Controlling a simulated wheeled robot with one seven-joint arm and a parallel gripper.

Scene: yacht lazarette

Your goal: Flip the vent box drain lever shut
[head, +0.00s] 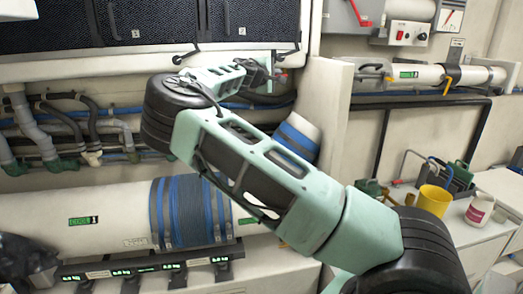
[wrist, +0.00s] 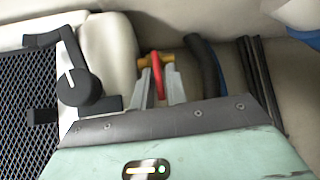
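The drain lever (wrist: 158,80) shows in the wrist view as a slim red handle with a yellow-orange crosspiece (wrist: 155,61) at its far end. My gripper (wrist: 159,78) has one grey finger on each side of the red handle. The fingers stand apart with the handle between them, and I see no clear grip on it. In the head view my gripper (head: 274,75) is at the lower right corner of the dark mesh vent box (head: 160,22), where my own arm partly covers the area. A small red spot (head: 283,75) shows beside it.
A black handle (wrist: 82,88) on the mesh panel stands left of my gripper, and a dark hose (wrist: 203,65) curves close on the right. Pipes and hoses (head: 70,125) run below the vent box. A yellow cup (head: 434,200) stands on the right counter.

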